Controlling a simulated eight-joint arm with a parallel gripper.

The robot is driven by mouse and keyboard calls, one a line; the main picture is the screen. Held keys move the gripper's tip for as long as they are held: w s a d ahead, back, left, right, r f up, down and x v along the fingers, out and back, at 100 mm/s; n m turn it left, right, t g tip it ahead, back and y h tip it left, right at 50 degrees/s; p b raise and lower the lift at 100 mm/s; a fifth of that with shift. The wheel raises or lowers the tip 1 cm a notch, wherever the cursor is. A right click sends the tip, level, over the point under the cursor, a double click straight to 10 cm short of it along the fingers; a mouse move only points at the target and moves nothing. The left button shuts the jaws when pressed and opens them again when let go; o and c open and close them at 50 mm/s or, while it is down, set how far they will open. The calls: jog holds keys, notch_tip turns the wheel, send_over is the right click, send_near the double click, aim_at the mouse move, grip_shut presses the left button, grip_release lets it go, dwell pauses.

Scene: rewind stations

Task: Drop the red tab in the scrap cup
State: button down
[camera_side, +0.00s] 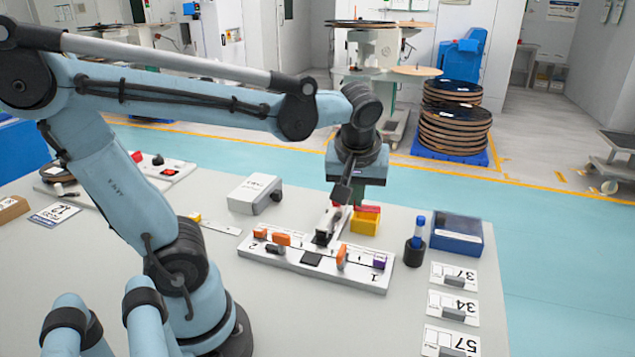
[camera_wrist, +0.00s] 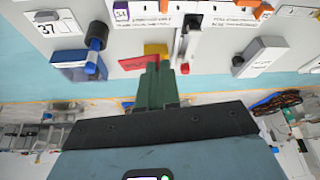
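My gripper (camera_side: 357,203) points down at the cup, partly hidden by a dark part of the wrist. The inside of the cup is hidden.
The white station board (camera_side: 310,262) has orange, black and purple parts on it. A white box (camera_side: 254,194) stands to the left. A black holder with a blue marker (camera_side: 416,250) and a blue tray (camera_side: 456,235) stand to the right, near several number cards.

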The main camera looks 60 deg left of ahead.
jog(key=w+a, duration=0.9)
jog(key=a, duration=0.1)
notch_tip(320, 180, down, 6)
jog(key=shift+a, duration=0.15)
jog(key=c, duration=1.3)
grip_release()
jog(key=v, duration=1.2)
